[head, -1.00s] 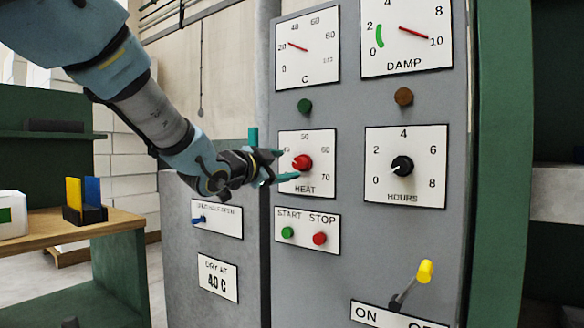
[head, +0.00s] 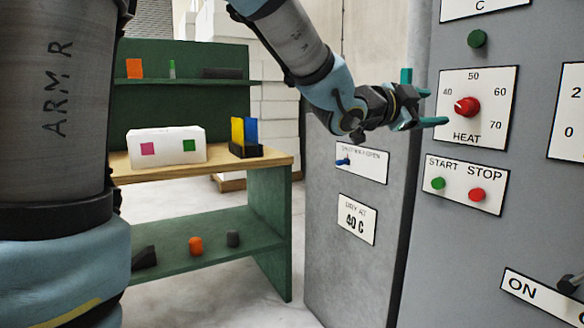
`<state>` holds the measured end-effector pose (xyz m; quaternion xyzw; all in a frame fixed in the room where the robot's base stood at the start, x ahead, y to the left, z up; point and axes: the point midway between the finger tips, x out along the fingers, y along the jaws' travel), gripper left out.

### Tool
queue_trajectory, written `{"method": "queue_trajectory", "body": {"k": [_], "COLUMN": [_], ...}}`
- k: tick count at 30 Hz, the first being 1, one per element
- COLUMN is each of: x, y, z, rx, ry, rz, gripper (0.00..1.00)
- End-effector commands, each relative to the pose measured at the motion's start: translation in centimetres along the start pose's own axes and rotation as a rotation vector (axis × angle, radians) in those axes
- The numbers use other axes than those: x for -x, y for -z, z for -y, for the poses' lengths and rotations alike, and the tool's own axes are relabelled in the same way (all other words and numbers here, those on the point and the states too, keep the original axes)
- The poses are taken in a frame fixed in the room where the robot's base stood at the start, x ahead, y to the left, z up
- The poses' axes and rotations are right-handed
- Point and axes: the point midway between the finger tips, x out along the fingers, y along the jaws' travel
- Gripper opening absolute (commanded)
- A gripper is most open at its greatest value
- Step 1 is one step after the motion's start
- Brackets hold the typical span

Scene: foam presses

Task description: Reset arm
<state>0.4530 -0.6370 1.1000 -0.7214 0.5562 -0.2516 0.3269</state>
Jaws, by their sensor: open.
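My gripper (head: 424,107) is open and empty in the head view, with its teal fingers pointing right toward the red HEAT knob (head: 467,107). The fingertips are just left of the knob and do not appear to hold it. The knob's pointer mark is toward the upper left, near 40 on its dial plate. My arm comes in from the top left, and a large part of it fills the left edge of the picture.
A green shelf bench (head: 272,230) with a white box (head: 166,147) stands left. Open floor lies between.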

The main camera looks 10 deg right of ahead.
Motion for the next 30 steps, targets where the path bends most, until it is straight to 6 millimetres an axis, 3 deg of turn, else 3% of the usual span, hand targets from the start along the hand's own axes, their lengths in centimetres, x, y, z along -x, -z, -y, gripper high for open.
{"method": "queue_trajectory", "body": {"k": [4,8,12,14,18,21,24,30], "x": [0.9,3.8,9.5,12.5,20.4,26.5,32.1,40.6], "y": [-2.9,-9.5,-18.1,-21.4,-27.7,-30.9,-32.6,-32.9], "z": [0.5,1.3,1.4,1.1,-0.8,-3.2,-5.9,-11.5], "rx": [0.037,0.14,0.308,0.388,0.595,0.763,0.932,1.242], "ry": [0.012,0.045,0.098,0.123,0.189,0.24,0.289,0.371], "rz": [0.081,0.276,0.548,0.663,0.927,1.11,1.273,1.517], "gripper": [0.72,0.72,0.72,0.72,0.72,0.72,0.72,0.72]}}
